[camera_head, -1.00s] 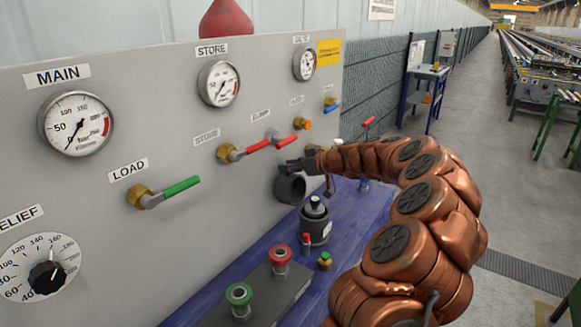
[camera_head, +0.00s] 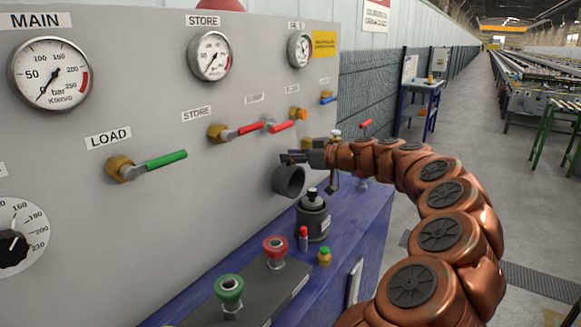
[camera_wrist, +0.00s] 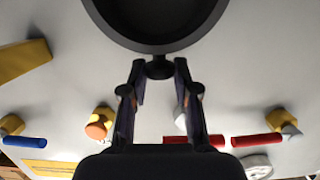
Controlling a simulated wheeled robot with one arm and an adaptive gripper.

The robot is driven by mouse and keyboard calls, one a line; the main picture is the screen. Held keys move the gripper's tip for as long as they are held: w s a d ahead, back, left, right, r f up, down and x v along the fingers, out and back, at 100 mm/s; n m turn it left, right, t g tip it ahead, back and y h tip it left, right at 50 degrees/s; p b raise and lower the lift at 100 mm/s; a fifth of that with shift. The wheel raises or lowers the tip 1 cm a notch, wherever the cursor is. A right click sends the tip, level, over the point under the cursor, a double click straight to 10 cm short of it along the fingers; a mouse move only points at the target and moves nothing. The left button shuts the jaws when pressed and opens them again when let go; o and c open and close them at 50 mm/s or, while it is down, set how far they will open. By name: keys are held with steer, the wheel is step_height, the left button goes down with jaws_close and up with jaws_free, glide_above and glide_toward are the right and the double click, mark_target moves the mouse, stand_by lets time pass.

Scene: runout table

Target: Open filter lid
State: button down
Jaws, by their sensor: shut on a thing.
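A dark grey round cup-like part (camera_head: 289,181), apparently the filter with its lid, sits at the lower right of the grey panel. Its hollow side shows in the head view. In the wrist view its curved rim (camera_wrist: 159,48) fills the top. A small dark knob (camera_wrist: 159,69) stands out from that rim. My gripper (camera_wrist: 160,67) is shut on this knob, one finger on each side. In the head view my gripper (camera_head: 296,157) is at the cup's upper edge. I cannot tell lid from housing, or how far the lid is open.
A black-topped canister (camera_head: 313,217) stands on the blue bench (camera_head: 343,235) just below the cup. Red (camera_head: 275,249) and green (camera_head: 229,291) buttons are nearer. Red-handled valves (camera_head: 238,131) and a green-handled valve (camera_head: 148,166) project from the panel. Open floor lies to the right.

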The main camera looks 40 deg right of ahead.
steer(key=shift+s+r, duration=0.1)
steer(key=shift+s, duration=0.05)
stand_by(0.3)
steer(key=c, duration=0.9)
jaws_free()
steer(key=shift+s+d, duration=0.1)
steer(key=v, duration=1.1)
steer(key=shift+s+d, duration=0.2)
steer(key=shift+s, duration=0.2)
